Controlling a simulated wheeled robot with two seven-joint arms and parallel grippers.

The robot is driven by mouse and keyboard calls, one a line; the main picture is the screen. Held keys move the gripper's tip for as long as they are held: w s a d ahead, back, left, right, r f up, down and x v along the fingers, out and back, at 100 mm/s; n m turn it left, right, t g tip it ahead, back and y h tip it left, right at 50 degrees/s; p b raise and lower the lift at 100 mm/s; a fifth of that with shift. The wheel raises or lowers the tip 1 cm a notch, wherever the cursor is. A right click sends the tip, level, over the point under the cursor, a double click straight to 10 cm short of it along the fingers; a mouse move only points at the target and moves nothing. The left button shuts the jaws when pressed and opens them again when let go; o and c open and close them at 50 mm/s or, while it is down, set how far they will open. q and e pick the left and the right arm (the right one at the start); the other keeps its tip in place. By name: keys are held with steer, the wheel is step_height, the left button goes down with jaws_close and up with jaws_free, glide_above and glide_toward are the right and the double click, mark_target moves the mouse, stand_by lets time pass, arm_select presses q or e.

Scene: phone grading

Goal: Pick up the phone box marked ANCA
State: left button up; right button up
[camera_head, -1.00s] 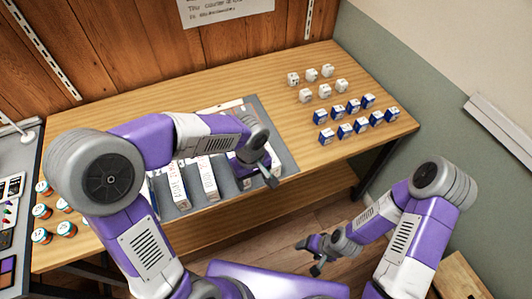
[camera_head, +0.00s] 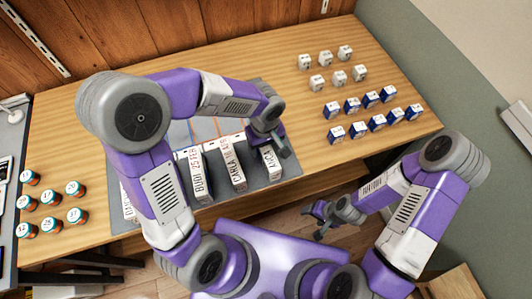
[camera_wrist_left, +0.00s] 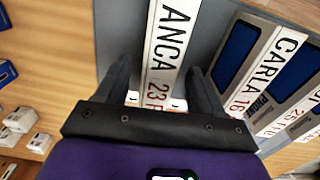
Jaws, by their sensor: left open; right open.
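The box marked ANCA (camera_wrist_left: 171,45) stands on the grey mat with its white lettered side showing. In the head view the ANCA box (camera_head: 268,161) is at the right end of the row, partly covered by my left gripper. My left gripper (camera_head: 281,150) is open over it. In the left wrist view the open fingers of my left gripper (camera_wrist_left: 158,80) lie on either side of the box, apart from it. My right gripper (camera_head: 321,221) is open and empty, away from the table's front edge.
The CARLA box (camera_head: 237,165) stands left of ANCA, and the BUDI box (camera_head: 200,175) further left. The grey mat (camera_head: 285,165) lies under them. Several small white boxes (camera_head: 340,78) and blue boxes (camera_head: 377,121) stand at the right.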

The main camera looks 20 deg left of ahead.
mark_target(266, 148)
arm_select(q)
step_height(266, 148, down, 3)
steer(key=shift+d+b, duration=0.1)
steer(key=shift+b, duration=0.25)
steer(key=c, duration=1.2)
steer(key=shift+r, duration=0.1)
steer(key=shift+c, duration=0.3)
steer(key=shift+r, duration=0.1)
